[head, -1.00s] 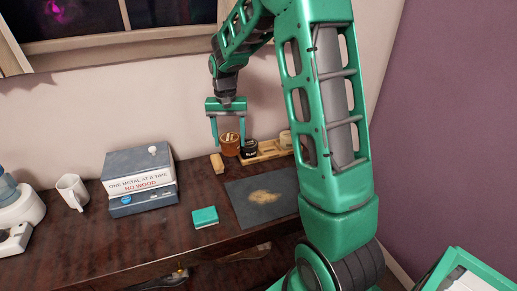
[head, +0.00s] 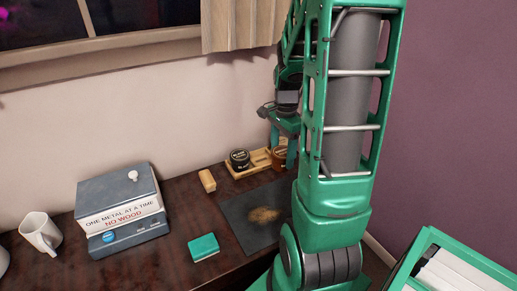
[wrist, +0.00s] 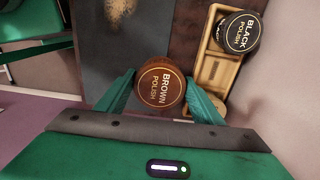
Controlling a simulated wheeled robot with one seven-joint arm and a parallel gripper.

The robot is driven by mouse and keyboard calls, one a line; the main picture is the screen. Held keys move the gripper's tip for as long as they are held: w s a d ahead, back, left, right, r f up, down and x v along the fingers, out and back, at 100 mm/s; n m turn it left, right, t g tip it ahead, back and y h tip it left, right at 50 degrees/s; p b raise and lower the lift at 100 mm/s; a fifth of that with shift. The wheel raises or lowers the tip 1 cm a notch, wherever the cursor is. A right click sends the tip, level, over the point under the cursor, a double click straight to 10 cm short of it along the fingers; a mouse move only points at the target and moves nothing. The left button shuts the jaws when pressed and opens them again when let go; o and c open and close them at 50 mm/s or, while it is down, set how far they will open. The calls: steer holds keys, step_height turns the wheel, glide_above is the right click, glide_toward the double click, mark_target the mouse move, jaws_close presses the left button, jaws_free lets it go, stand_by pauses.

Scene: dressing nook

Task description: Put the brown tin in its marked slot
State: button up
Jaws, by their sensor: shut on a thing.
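The brown tin (head: 279,159), labelled BROWN POLISH, is held between the fingers of my gripper (head: 284,150). In the wrist view the tin (wrist: 162,88) faces up between both fingers (wrist: 161,80). The wooden tray (head: 238,172) has the black tin (head: 239,158) in its left end in the head view. An empty-looking slot lies beside the black tin in the wrist view, with dark marks in the tray (wrist: 212,70). In that view the brown tin is beside the tray, not over the slot. Its height above the table is unclear.
A pale round thing (wrist: 217,104) at the tray's other end is partly hidden by a finger. The wall is behind the tray.

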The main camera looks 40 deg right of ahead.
steer(key=w+d, duration=0.3)
steer(key=w, duration=0.9)
steer(key=shift+w+f, duration=0.15)
steer(key=shift+f, duration=1.5)
steer(key=shift+w+f, duration=0.15)
steer(key=shift+f, duration=1.45)
steer(key=shift+w+d+f, duration=0.1)
steer(key=shift+w+f, duration=0.15)
steer(key=shift+f, duration=0.1)
steer(key=o, duration=1.1)
steer(key=shift+f, duration=0.1)
steer(key=shift+o, duration=0.2)
